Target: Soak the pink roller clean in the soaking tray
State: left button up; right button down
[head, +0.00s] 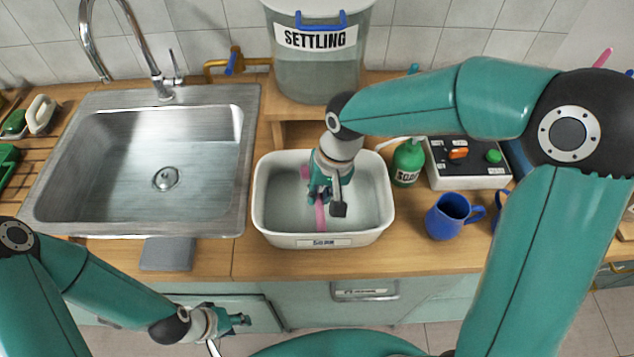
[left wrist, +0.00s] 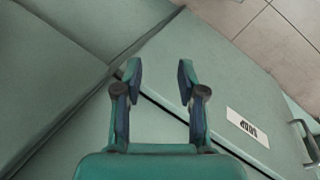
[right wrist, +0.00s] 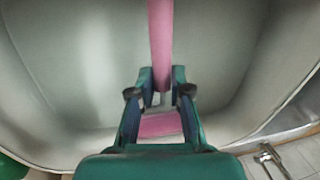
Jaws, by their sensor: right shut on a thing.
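The white soaking tray (head: 262,205) stands on the counter right of the sink, with a label on its front that seems to read SOAK. My right gripper (head: 322,197) reaches down into it and is shut on the pink roller (head: 320,217). In the right wrist view the roller's pink handle (right wrist: 160,42) runs up between the fingertips (right wrist: 160,86), and a wider pink part (right wrist: 160,125) shows below, partly hidden by the fingers. Whether the roller touches the tray floor I cannot tell. My left gripper (head: 244,320) is open and empty in front of the cabinets; its spread fingers show in the left wrist view (left wrist: 158,76).
A steel sink (head: 165,150) lies left of the tray. A SETTLING bucket (head: 318,65) with a blue tap stands on a shelf behind. A green soap bottle (head: 407,163), a control box (head: 466,170) and a blue mug (head: 449,216) crowd the right side.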

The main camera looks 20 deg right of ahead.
aim_at(320, 196)
jog(key=shift+w+r, duration=0.1)
jog(key=shift+r, duration=0.1)
dwell(0.4)
notch_tip(320, 196, up, 11)
jog(key=p, duration=0.8)
dwell(2.3)
jog(key=shift+r+p, duration=0.75)
jog(key=shift+r, duration=1.25)
